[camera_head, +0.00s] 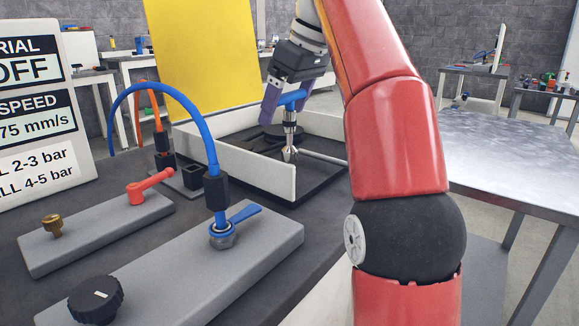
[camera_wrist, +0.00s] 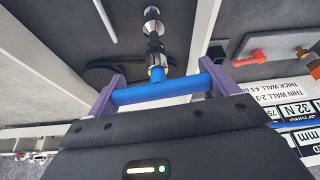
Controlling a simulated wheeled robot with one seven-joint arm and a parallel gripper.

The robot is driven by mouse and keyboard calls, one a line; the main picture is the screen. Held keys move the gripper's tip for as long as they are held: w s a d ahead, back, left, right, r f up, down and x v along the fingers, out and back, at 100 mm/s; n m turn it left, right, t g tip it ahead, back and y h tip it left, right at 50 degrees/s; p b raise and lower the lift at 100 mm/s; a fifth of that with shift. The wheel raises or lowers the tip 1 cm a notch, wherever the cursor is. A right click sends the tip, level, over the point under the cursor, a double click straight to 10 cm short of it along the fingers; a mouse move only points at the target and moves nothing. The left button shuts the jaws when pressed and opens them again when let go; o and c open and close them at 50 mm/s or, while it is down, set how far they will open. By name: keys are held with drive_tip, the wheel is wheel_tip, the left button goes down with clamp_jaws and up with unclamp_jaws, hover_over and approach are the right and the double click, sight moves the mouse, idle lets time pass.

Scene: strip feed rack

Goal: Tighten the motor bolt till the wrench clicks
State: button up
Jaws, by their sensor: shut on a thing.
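My gripper (camera_head: 285,104) is at the back of the bench, over a white-walled tray, and is shut on the blue T-handle of a wrench (camera_head: 291,97). In the wrist view the blue crossbar (camera_wrist: 165,89) lies between the purple fingers of my gripper (camera_wrist: 163,90). The wrench's dark and silver shaft (camera_head: 289,118) points down, about upright, to a silver conical piece (camera_head: 289,154) near the tray floor. The shaft also shows in the wrist view (camera_wrist: 155,48). I cannot make out the motor bolt, or whether the wrench is seated on it.
The tray's white front wall (camera_head: 240,170) stands close to the wrench. A pale rod (camera_head: 325,159) and a dark round disc (camera_wrist: 108,74) lie near it. In front are a blue hose (camera_head: 211,140), a blue lever valve (camera_head: 236,220), an orange lever (camera_head: 149,186) and a black knob (camera_head: 96,298).

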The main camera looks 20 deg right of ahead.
drive_tip(key=shift+f+b, duration=0.9)
drive_tip(key=shift+f, duration=0.15)
drive_tip(key=m+h, duration=0.1)
drive_tip(key=m, duration=0.1)
drive_tip(key=m+t+h+p, duration=0.1)
drive_tip(key=m, duration=0.2)
drive_tip(key=shift+r+m, duration=0.1)
drive_tip(key=shift+m, duration=0.2)
drive_tip(key=shift+w+d+m+h+p, duration=0.15)
drive_tip(key=shift+m+h+p, duration=0.45)
drive_tip(key=shift+m, duration=0.8)
drive_tip(key=shift+s+d+m+h+p, duration=0.15)
drive_tip(key=shift+m+h+p, duration=0.45)
drive_tip(key=shift+m, duration=0.8)
drive_tip(key=shift+w, duration=0.1)
drive_tip(key=shift+n+y+p, duration=0.5)
drive_tip(key=shift+n+p, duration=0.15)
drive_tip(key=shift+n, duration=0.35)
drive_tip(key=shift+a, duration=0.1)
